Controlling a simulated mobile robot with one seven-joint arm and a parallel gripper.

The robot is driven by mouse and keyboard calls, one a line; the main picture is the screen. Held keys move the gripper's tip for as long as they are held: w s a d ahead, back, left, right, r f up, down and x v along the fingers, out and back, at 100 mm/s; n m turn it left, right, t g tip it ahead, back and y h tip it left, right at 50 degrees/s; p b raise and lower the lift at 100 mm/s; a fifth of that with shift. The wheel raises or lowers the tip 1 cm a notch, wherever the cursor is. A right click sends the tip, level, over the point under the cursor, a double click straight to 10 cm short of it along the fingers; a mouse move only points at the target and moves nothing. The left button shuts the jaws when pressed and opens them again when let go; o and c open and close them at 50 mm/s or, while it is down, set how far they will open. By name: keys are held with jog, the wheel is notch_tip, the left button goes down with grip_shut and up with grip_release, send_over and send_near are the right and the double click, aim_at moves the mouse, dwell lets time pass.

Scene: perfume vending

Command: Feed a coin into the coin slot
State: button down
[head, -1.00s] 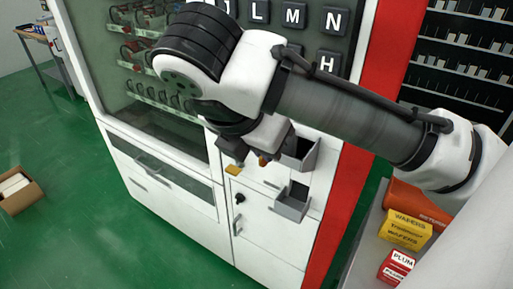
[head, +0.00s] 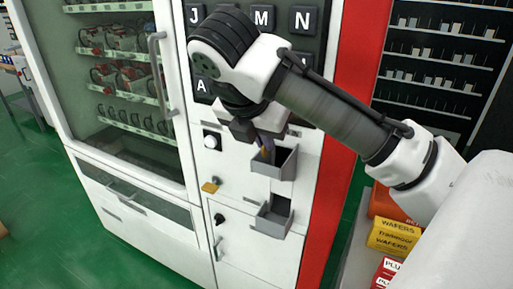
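The vending machine has a white panel (head: 238,232) right of its glass door. A round white-and-dark fitting (head: 211,140) and a small brass-coloured piece (head: 210,187) are on this panel. I cannot tell which of them, if either, is the coin slot. My gripper (head: 262,142) points down in front of the panel, just above the upper grey bin (head: 286,166), right of the round fitting. A small orange and purplish item (head: 266,152) shows at the fingers. I cannot tell whether it is a coin or is held. My arm hides part of the keypad.
A lower grey bin (head: 273,218) juts out below the upper one. Lettered keys (head: 303,20) are above. A door handle (head: 161,72) sticks out at left. A yellow wafers box (head: 394,236) stands at lower right. Green floor (head: 45,215) is clear at lower left.

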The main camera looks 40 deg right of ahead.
jog(key=shift+w+d+f, duration=0.15)
jog(key=shift+d+f, duration=0.15)
jog(key=shift+d, duration=0.15)
jog(key=shift+w+d+f, duration=0.25)
jog(key=shift+d+f, duration=0.3)
jog(key=shift+f, duration=0.05)
jog(key=shift+w+d+f, duration=0.2)
jog(key=shift+d+f, duration=0.3)
jog(key=shift+f, duration=0.05)
jog(key=c, duration=1.5)
grip_release()
jog(key=shift+c, duration=0.2)
